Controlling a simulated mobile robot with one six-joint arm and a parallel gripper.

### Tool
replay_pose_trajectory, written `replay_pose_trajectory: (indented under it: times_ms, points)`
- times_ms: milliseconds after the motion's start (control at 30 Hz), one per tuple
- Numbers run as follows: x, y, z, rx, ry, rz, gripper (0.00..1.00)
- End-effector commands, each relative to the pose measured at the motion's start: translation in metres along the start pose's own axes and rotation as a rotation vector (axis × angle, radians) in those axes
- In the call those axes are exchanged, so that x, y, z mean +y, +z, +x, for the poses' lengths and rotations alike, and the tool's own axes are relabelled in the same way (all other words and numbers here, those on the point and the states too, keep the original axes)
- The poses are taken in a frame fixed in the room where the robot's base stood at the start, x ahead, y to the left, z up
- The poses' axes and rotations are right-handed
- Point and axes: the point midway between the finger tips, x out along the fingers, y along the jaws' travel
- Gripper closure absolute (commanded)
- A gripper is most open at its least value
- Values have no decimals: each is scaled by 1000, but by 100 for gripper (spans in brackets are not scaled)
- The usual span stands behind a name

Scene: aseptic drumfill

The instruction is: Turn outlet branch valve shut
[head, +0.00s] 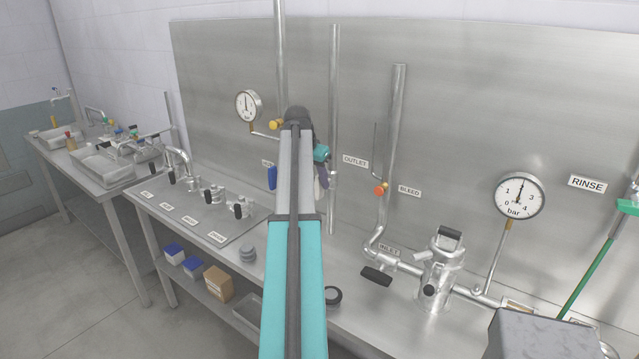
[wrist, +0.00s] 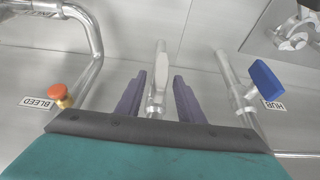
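The outlet branch is the upright steel pipe (head: 334,100) beside the OUTLET label (head: 355,161) in the head view. In the wrist view, a pale silver valve handle (wrist: 156,92) lies roughly in line with this pipe. My gripper (wrist: 159,77) has its two purple fingers apart, one on each side of the handle. Gaps show between handle and fingers, so no grip is seen. In the head view, my arm hides much of the valve and most of my gripper (head: 321,178). The wrist view's lower part is blocked by my gripper body.
A blue handle (wrist: 266,82) sits at the neighbouring HUB branch. On the other side is an orange bleed knob (wrist: 59,91). A pressure gauge (head: 519,196), a steel housing (head: 438,272) and a black inlet handle (head: 377,276) stand right of my arm. A black ring (head: 333,296) lies on the bench.

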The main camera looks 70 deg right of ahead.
Motion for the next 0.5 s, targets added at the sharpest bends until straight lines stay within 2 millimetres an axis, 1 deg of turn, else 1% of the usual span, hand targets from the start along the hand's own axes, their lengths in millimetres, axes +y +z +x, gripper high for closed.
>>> replay_pose_trajectory:
  times_ms: [200,333,500]
  points:
    - [0,0,20,-1,1,0,66]
    - [0,0,26,-1,0,0,66]
    - [0,0,29,0,0,0,66]
